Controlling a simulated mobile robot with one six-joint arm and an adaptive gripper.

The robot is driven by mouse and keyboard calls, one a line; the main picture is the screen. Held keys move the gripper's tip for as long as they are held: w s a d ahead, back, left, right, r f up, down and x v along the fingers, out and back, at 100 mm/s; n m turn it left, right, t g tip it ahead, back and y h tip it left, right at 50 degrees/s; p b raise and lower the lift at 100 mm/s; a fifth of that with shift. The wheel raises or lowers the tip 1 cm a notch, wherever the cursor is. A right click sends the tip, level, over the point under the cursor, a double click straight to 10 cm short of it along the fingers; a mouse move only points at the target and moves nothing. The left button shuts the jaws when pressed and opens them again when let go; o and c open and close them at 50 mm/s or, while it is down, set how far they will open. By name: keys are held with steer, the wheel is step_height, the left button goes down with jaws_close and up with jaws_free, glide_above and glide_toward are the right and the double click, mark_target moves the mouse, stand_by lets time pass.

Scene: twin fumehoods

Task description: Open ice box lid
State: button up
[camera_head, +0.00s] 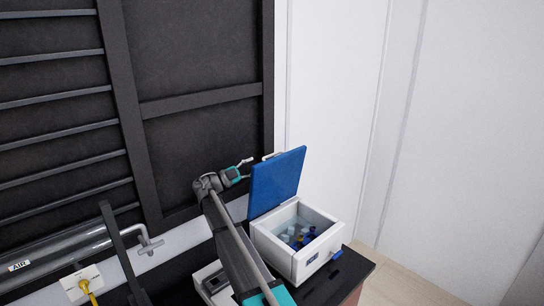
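The ice box (278,252) is a white box at the right end of the dark bench. Its blue lid (276,183) stands raised at the back left of the box, close to upright. Inside the box I see several small blue and white items. My gripper (249,160) is up at the left of the lid, near its top edge. The gripper is small in this view, and I cannot tell whether it touches the lid or how far its fingers are apart.
The dark bench top (352,270) ends just right of the box. A small grey-white device (212,284) sits left of the box, partly behind my arm. A pipe with a tap (148,243) and a dark framed panel (195,105) are on the left. White wall is behind.

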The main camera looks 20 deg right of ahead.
steer(key=p+x, duration=0.2)
steer(key=x, duration=0.6)
steer(key=shift+d, duration=0.15)
jaws_close()
